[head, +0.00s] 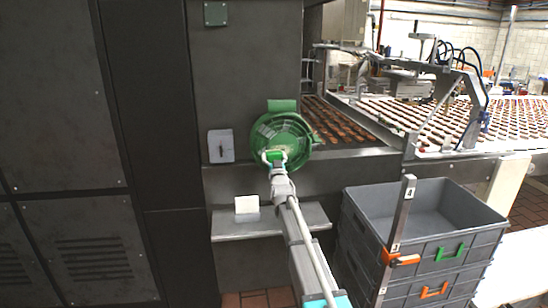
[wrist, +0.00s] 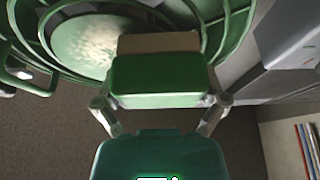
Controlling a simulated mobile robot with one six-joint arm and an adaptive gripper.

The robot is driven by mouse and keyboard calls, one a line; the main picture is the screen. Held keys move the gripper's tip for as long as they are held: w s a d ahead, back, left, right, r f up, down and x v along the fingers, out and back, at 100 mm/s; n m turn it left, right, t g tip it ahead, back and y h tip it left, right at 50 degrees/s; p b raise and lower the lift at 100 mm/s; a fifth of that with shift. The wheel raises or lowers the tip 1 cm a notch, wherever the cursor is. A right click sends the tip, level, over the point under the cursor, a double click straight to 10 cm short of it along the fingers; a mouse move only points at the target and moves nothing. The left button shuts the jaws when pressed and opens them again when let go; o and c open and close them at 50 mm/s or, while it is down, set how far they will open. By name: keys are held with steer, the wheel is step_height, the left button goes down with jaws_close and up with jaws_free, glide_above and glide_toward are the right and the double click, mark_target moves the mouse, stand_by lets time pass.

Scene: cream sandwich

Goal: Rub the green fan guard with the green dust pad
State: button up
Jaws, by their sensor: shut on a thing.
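The green fan guard (head: 290,124) is a round green cage on the dark machine panel in the head view. Its rings and pale dusty hub (wrist: 100,45) fill the top of the wrist view. My gripper (wrist: 160,100) is shut on the green dust pad (wrist: 155,80), a green block with a brown face on its far side. In the head view the pad (head: 275,155) shows small in front of the guard's lower part. The pad is close to the guard's hub; I cannot tell whether its brown face touches it.
A grey shelf (head: 300,216) below the guard bears a white block (head: 246,205). A switch plate (head: 221,146) is left of the guard. Stacked grey crates (head: 470,210) and an upright post (head: 398,225) stand to the right. A conveyor with biscuits (head: 440,118) runs behind.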

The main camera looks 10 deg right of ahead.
mark_target(294, 148)
steer(key=shift+w, duration=0.25)
steer(key=shift+s+d, duration=0.15)
steer(key=shift+d, duration=1.35)
steer(key=shift+d, duration=1.5)
steer(key=shift+d, duration=0.15)
steer(key=shift+d, duration=1.35)
steer(key=shift+w, duration=0.2)
